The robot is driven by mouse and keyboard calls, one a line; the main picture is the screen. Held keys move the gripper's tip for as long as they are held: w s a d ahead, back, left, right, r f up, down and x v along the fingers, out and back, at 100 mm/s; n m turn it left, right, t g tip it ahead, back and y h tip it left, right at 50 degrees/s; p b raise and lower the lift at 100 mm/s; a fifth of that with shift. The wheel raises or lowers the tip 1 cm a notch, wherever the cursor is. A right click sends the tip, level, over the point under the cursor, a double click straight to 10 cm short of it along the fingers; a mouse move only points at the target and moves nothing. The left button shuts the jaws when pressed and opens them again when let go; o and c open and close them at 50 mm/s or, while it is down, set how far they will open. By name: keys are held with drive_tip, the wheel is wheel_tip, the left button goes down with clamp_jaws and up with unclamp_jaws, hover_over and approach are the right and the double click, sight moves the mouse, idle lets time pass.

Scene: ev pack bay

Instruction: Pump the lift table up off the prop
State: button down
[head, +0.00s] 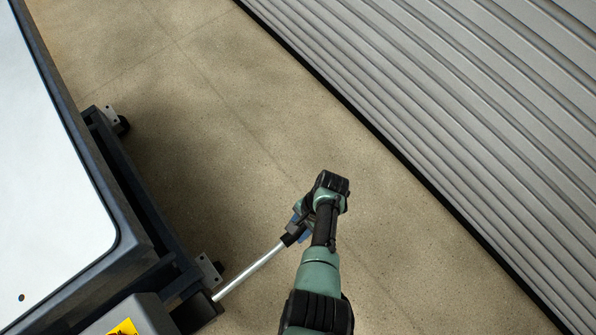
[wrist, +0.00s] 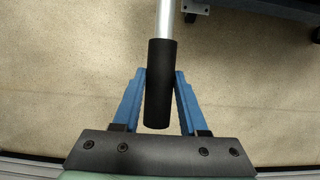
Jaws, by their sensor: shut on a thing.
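The lift table (head: 160,262) stands at the left with a pale flat top and a dark frame. A silver pump handle (head: 250,270) slants up and right from its lower end. The handle ends in a black grip (wrist: 158,85), which fills the middle of the wrist view. My gripper (wrist: 160,82) is shut on this grip, with a blue finger on each side. In the head view my arm partly hides the gripper and grip. The prop cannot be made out in either view.
A grey ribbed shutter or wall (head: 440,110) runs along the right side, with a dark strip at its foot. Bare concrete floor (head: 215,130) lies between it and the table. A caster bracket (head: 209,270) sticks out near the handle's base.

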drive_tip(key=shift+t+h, duration=0.6)
drive_tip(key=shift+h, duration=0.3)
drive_tip(key=r+p, duration=0.2)
drive_tip(key=s+r+p, duration=0.1)
drive_tip(key=r+p, duration=0.1)
drive_tip(key=p, duration=0.1)
drive_tip(key=a+r+p, duration=0.1)
drive_tip(key=r+p, duration=0.1)
drive_tip(key=p, duration=0.1)
drive_tip(key=shift+s, duration=0.15)
drive_tip(key=shift+a+r+p, duration=0.1)
drive_tip(key=shift+r+p, duration=0.5)
drive_tip(key=shift+p, duration=0.4)
drive_tip(key=shift+h, duration=0.3)
drive_tip(key=shift+f, duration=0.1)
drive_tip(key=shift+c, duration=1.8)
unclamp_jaws()
drive_tip(key=shift+w+t, duration=0.2)
drive_tip(key=shift+t, duration=0.1)
drive_tip(key=shift+w, duration=0.1)
drive_tip(key=shift+d+r, duration=0.2)
drive_tip(key=shift+r, duration=0.2)
wheel_tip(320, 180, up, 12)
drive_tip(key=w+d+p, duration=0.1)
drive_tip(key=shift+d, duration=0.25)
